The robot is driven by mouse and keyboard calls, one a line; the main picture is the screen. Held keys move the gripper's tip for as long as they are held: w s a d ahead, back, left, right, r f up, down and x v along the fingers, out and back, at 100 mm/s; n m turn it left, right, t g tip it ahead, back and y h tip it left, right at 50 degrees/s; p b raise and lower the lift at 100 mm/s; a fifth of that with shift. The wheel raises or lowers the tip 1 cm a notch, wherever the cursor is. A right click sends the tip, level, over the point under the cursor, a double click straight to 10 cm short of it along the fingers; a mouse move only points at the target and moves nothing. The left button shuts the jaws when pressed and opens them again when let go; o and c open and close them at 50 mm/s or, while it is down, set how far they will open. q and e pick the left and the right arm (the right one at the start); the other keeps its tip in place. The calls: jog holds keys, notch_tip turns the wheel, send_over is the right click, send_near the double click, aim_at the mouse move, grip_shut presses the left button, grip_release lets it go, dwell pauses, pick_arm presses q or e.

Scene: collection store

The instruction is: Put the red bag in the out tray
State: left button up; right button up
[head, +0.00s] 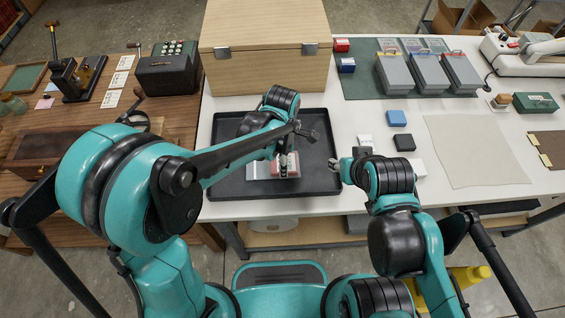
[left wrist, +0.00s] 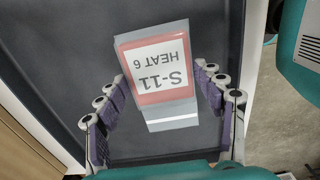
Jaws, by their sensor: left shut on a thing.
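The red bag is a flat clear bag with a red-bordered label reading "S-11 HEAT 6"; it shows in the left wrist view (left wrist: 158,72) between my left fingers. In the head view the bag (head: 262,170) is over the black tray (head: 225,182), partly hidden by my gripper. My left gripper (head: 283,164) points down over the tray and is shut on the bag. I cannot tell whether the bag touches the tray floor. My right gripper (head: 337,166) is at the tray's right edge; its fingers are too small to read.
A wooden case (head: 260,65) stands behind the tray. Small blue (head: 396,118), dark (head: 404,142) and white boxes lie right of it. Grey box files (head: 397,75) stand on a green mat at the back. A pale sheet (head: 475,150) lies at right. A wooden table is at left.

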pick_arm(q)
jog(key=shift+f, duration=0.75)
jog(key=shift+f, duration=0.1)
jog(key=o, duration=1.3)
jog(key=shift+r, duration=0.45)
notch_tip(320, 180, up, 11)
jog(key=p, duration=0.3)
jog(key=s+a+r+m+t, duration=0.1)
jog(key=s+a+m+t, duration=0.1)
jog(key=a+m, duration=0.4)
jog(key=s+a+r+m+t, duration=0.2)
jog(key=s+a+m, duration=0.2)
jog(key=a+m, duration=0.2)
jog(key=s+a+r+m+t, duration=0.1)
jog(key=s+a+m+t, duration=0.2)
jog(key=a+m, duration=0.3)
jog(key=shift+a+r, duration=0.15)
jog(key=shift+a, duration=0.5)
jog(key=shift+a+r, duration=0.15)
jog(key=shift+a, duration=0.5)
